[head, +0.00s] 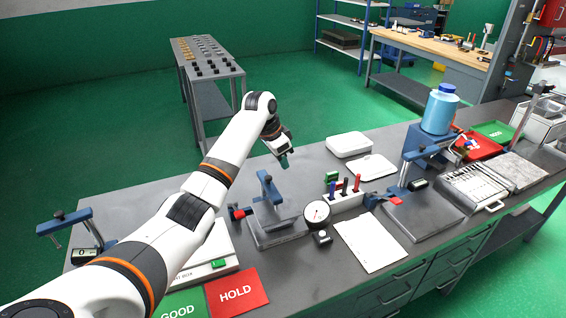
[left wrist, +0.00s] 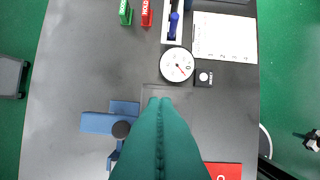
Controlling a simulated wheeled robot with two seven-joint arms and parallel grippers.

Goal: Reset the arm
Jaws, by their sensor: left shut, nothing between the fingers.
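My left arm reaches in from the lower left across the bench. My left gripper (head: 284,160) is raised near the bench's far edge, beyond the blue stand (head: 266,187). Its teal fingers (left wrist: 160,102) are together in the left wrist view, with nothing held. Below them in that view lie a grey plate, a blue clamp-like part (left wrist: 112,122) and a round white dial (left wrist: 177,65). The dial (head: 317,213) stands right of the blue stand in the head view. My right gripper is in neither view.
The grey bench (head: 300,262) also holds a red HOLD card (head: 237,292), a white paper sheet (head: 370,245), a white box (head: 348,144) and a blue-capped bottle (head: 440,110). A second blue-armed stand (head: 415,160) is on the right. Green floor lies beyond the bench.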

